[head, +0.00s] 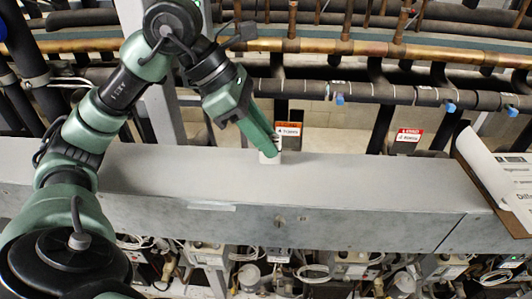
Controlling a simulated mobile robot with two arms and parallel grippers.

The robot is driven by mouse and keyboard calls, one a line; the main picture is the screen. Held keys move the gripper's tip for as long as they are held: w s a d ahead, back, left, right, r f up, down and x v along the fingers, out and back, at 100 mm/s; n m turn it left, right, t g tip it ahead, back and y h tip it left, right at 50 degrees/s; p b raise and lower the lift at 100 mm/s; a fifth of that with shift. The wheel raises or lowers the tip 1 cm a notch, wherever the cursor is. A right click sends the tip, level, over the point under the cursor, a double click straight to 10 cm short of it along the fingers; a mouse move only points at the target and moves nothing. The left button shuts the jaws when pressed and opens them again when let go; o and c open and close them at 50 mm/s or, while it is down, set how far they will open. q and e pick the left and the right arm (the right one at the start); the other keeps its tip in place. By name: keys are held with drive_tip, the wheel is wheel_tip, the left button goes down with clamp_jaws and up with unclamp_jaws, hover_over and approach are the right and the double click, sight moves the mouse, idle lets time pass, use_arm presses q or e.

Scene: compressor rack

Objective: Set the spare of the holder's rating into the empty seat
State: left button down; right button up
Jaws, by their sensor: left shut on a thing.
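My left gripper (269,150) comes down from the upper left over the grey metal beam. It is shut on a small white piece (268,158), which shows at the fingertips near the beam's back edge. Most of the piece is hidden by the fingers, and I cannot read a rating on it. I cannot tell whether it touches the beam top. I cannot make out the holder or an empty seat in this view. My right gripper is not in view.
The grey beam (350,190) runs across the view, its top mostly bare. A clipboard with paper (500,175) lies at the right end. Pipes with blue caps (449,107) run behind it. Red-and-white labels (409,135) hang at the back. Wired components (350,262) crowd below the front edge.

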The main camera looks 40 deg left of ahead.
use_arm(q)
drive_tip(key=shift+w+a+f, duration=0.1)
drive_tip(key=shift+w+f, duration=0.05)
drive_tip(key=shift+f, duration=0.3)
wheel_tip(320, 180, down, 2)
drive_tip(key=shift+f, duration=0.6)
drive_tip(key=c, duration=1.2)
unclamp_jaws()
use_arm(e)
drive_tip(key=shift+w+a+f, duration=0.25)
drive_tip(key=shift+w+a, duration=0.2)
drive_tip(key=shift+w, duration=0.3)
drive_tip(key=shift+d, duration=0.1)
